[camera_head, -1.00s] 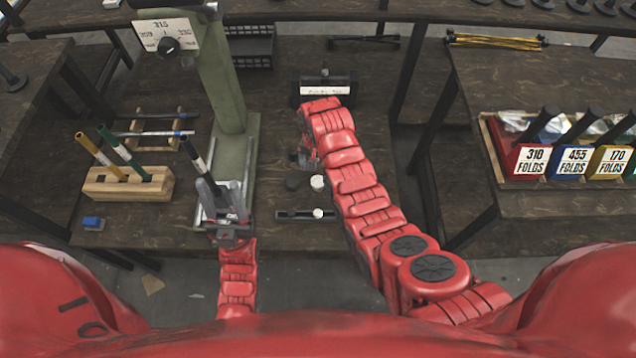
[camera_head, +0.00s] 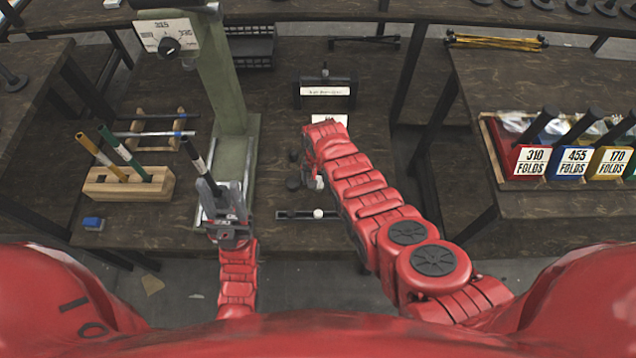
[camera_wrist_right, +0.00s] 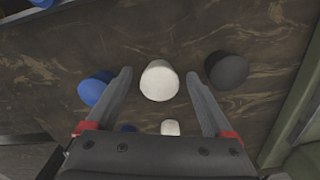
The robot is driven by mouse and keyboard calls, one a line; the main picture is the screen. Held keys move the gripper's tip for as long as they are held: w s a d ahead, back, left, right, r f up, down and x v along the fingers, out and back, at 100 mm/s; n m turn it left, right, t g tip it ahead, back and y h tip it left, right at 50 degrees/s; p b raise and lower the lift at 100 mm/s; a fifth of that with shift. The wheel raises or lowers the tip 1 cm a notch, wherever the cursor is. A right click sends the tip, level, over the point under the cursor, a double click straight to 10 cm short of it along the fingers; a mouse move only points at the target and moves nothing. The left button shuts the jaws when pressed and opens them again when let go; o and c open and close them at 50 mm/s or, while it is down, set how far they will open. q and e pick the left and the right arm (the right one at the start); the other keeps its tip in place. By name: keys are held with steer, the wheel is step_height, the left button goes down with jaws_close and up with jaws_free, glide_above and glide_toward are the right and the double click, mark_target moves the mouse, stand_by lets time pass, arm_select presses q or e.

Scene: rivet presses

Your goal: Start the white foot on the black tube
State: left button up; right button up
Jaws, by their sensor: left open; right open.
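A white foot (camera_wrist_right: 160,80) stands on the dark bench between the fingers of my right gripper (camera_wrist_right: 159,77). The fingers are open, one on each side, with gaps to the foot. In the head view the right gripper (camera_head: 312,174) is partly hidden by its own arm, and a white foot (camera_head: 319,182) shows beside it.
A blue foot (camera_wrist_right: 95,88) and a black foot (camera_wrist_right: 226,70) flank the white one closely. A dark strip (camera_head: 290,215) with a white piece lies in front. A wooden block (camera_head: 128,184) with tubes stands left, the green press (camera_head: 226,90) behind. A labelled stand (camera_head: 325,91) is farther back.

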steer(key=shift+f, duration=0.1)
steer(key=c, duration=1.4)
steer(key=shift+o, duration=0.2)
